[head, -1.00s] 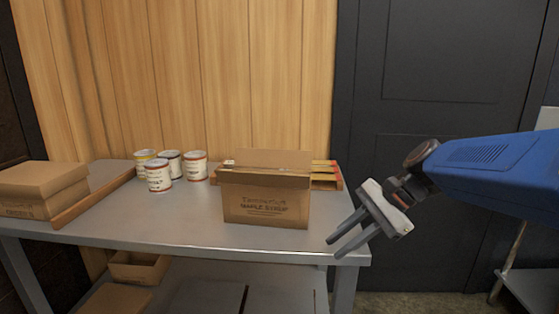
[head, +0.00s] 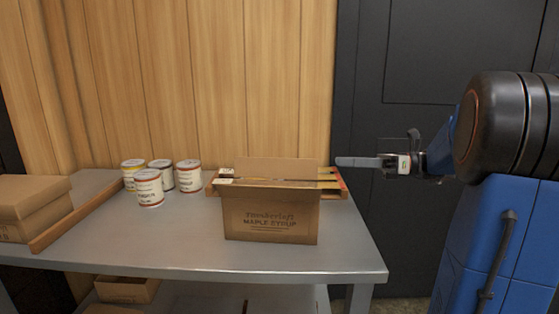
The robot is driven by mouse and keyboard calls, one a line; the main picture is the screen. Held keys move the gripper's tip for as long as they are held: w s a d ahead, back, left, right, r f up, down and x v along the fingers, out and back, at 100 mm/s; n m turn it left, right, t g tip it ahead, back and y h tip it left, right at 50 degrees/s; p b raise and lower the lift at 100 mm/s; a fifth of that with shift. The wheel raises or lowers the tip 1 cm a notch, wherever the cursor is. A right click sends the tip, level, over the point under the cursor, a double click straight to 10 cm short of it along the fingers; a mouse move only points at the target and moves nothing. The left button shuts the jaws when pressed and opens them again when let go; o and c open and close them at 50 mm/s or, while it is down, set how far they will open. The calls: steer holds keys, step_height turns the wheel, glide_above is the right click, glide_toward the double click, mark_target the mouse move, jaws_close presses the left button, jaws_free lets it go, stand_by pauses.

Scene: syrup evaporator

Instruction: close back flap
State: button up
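The brown maple syrup carton (head: 271,219) stands on the metal table, its printed front facing me. Its back flap (head: 278,170) stands up behind the top opening, its upper edge above the front rim. The front of the carton hides the inside. My gripper (head: 340,161) is to the right of the carton, at about the height of the back flap in the picture, with its fingers pointing left. It is apart from the flap and holds nothing that I can see. The fingers overlap edge-on, so their spacing is hidden.
A wooden tray (head: 335,184) lies behind the carton. Several cans (head: 149,188) stand to the left of it. Closed boxes (head: 33,196) sit at the far left beside a wooden rail (head: 77,213). The table (head: 190,251) is clear in front of the carton.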

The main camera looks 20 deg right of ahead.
mark_target(287, 160)
steer(key=x, duration=1.7)
steer(key=shift+a, duration=0.15)
jaws_close()
